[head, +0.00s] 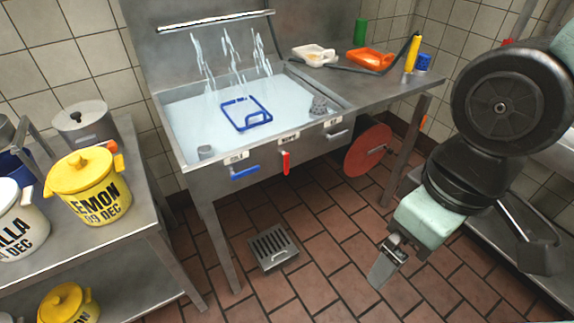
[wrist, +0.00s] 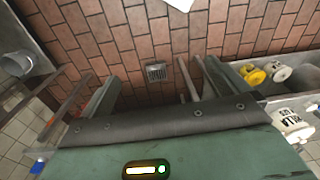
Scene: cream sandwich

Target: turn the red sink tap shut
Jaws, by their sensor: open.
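The red sink tap (head: 286,162) is a small lever on the front of the steel sink (head: 190,170), under a label, and it points down. A blue lever (head: 245,172) lies nearly level to its left, and a grey lever (head: 338,134) is to its right. My gripper (head: 383,268) hangs over the floor, right of and apart from the red tap. In the wrist view my gripper (wrist: 160,88) has its fingers spread with nothing between them. The red tap cannot be made out in the wrist view.
Water streams from a pipe (head: 215,21) into the filled basin, where a blue frame (head: 246,124) lies. A red disc (head: 368,151) is under the counter. A floor drain (head: 272,247) is below the sink. A shelf with yellow pots (head: 88,188) stands left. The tiled floor before the sink is free.

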